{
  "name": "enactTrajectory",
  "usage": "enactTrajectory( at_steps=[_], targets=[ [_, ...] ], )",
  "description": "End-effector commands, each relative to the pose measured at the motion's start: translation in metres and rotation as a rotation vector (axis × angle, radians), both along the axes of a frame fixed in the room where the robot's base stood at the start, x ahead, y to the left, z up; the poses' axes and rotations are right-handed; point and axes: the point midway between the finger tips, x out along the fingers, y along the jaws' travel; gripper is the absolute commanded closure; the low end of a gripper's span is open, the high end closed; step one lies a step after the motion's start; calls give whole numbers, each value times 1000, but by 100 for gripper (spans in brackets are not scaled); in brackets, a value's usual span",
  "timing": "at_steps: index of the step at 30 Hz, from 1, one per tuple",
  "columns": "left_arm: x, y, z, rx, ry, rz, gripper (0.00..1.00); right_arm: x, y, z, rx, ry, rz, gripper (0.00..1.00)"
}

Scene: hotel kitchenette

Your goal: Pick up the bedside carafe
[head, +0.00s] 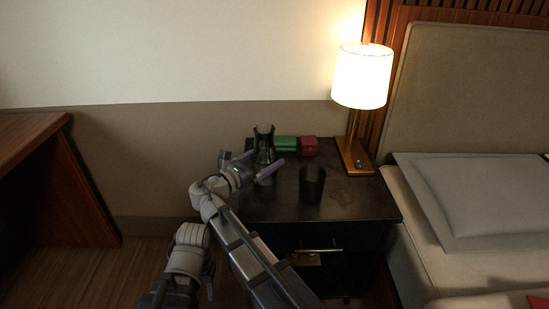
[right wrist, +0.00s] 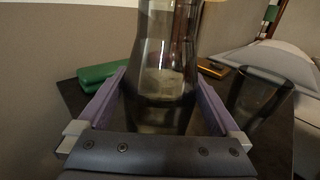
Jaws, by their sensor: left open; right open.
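The bedside carafe (head: 264,141) is dark, see-through glass with a narrow neck and stands upright on the nightstand (head: 357,205). My right gripper (head: 257,163) is open, with its purple fingers on either side of the carafe. In the right wrist view the carafe (right wrist: 163,70) fills the space between the fingers, its lower part close in front of the palm; I cannot tell whether they touch. My left gripper (head: 182,291) is low at the bottom left of the head view, away from the nightstand, open and partly cut off by the picture edge.
A dark glass tumbler (head: 312,186) stands right of the carafe. A green box (head: 286,143) and a red box (head: 309,146) lie behind it. A lit lamp (head: 362,78) stands at the back right. The bed (head: 480,195) is to the right, a wooden desk (head: 40,145) to the left.

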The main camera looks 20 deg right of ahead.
Motion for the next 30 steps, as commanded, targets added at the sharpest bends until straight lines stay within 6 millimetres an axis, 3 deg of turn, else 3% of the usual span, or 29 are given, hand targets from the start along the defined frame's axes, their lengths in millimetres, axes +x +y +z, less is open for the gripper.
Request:
enactTrajectory(
  at_steps=[5, 30],
  targets=[
    [0, 0, 0, 0, 0, 0, 50, 0, 0, 0, 0, 0, 0, 0],
    [0, 0, 0, 0, 0, 0, 50, 0, 0, 0, 0, 0, 0, 93]
  ],
)
